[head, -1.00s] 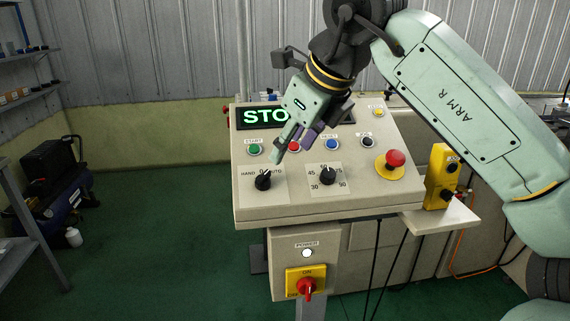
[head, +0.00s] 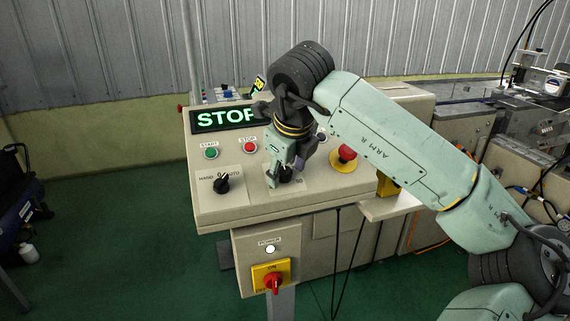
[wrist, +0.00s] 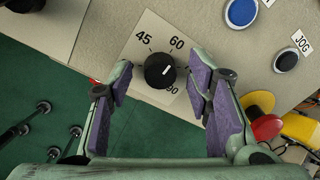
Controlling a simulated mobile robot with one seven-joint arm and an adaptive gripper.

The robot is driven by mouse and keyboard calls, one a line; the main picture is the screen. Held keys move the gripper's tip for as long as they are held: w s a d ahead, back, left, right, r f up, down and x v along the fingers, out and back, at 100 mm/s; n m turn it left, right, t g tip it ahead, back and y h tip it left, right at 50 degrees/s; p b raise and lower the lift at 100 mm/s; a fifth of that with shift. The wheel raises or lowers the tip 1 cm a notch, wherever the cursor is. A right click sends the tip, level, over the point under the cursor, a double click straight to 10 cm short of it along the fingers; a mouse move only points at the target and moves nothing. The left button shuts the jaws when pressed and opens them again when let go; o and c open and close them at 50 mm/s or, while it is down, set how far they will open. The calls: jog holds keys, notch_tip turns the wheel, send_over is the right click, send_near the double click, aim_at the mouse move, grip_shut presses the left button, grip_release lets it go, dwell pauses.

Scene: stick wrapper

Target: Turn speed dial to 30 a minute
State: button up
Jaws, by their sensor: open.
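The speed dial is a black round knob (wrist: 160,70) on a pale scale plate (wrist: 128,60) marked 45, 60 and 90 in the wrist view. The 30 is not visible there. My gripper (head: 284,176) is open over the dial in the head view, covering most of the scale plate. In the wrist view its two purple-padded fingers (wrist: 158,85) stand apart on either side of the knob, with gaps visible. I cannot tell how close the fingertips are to the panel.
The HAND/AUTO selector (head: 222,184) is left of the dial. The green start button (head: 211,153) and red stop button (head: 249,146) sit above it. A red emergency button (head: 346,153) on yellow stands to the right. The STOP display (head: 222,117) is lit.

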jog(key=shift+f, duration=0.1)
jog(key=shift+c, duration=0.3)
grip_shut()
